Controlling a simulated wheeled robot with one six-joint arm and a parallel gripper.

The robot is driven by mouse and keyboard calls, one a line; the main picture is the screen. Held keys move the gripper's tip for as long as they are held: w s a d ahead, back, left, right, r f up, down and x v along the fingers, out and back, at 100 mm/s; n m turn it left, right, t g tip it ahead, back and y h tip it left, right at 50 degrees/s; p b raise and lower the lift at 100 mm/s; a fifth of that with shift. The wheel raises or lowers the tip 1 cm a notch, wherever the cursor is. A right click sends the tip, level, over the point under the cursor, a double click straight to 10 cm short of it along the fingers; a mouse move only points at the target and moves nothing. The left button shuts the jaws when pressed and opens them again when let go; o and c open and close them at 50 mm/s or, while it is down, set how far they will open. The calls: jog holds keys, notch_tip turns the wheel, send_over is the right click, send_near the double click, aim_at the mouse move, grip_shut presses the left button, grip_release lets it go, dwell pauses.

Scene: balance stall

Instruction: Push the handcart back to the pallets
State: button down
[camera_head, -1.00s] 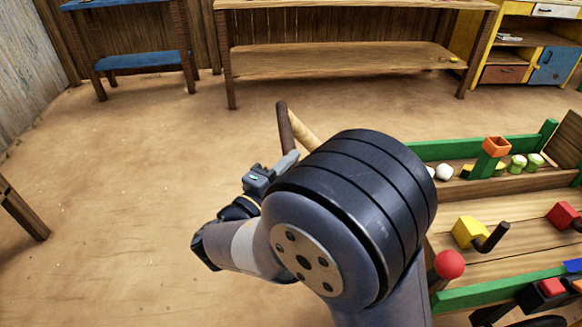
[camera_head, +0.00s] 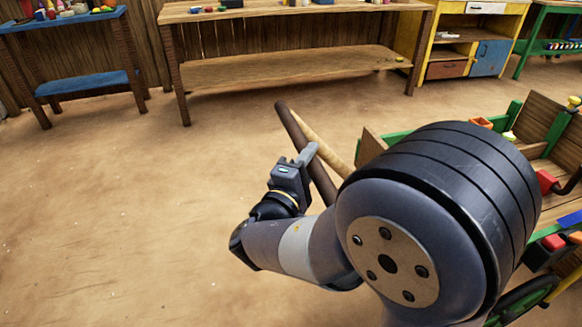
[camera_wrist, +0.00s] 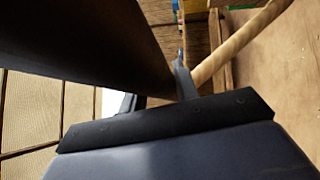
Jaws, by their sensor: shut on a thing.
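The handcart (camera_head: 371,141) stands at the right in the head view, a wooden cart with green rails and a green wheel, partly hidden behind my arm. Its handle has a dark brown crossbar (camera_head: 291,125) and a light wooden shaft (camera_head: 325,146). My gripper (camera_head: 308,158) is shut on the dark bar, left of the cart. In the wrist view the dark bar (camera_wrist: 90,45) runs large across the upper left between the fingers, and the light shaft (camera_wrist: 235,45) goes off to the upper right. No pallets can be made out.
A long wooden table (camera_head: 290,70) stands at the back, with a blue table (camera_head: 85,85) at the left. A yellow cabinet (camera_head: 437,50) and a green table (camera_head: 540,47) stand at the back right. Coloured blocks lie in the cart. The dirt floor at the left is clear.

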jog(key=shift+d+f, duration=0.1)
jog(key=c, duration=1.1)
grip_release()
jog(key=p+v, duration=0.1)
jog(key=v, duration=0.9)
jog(key=shift+s, duration=0.35)
jog(key=b+x, duration=0.1)
jog(key=x, duration=0.9)
jog(key=shift+w, duration=0.4)
jog(key=shift+s+a, duration=0.15)
jog(key=shift+a, duration=0.4)
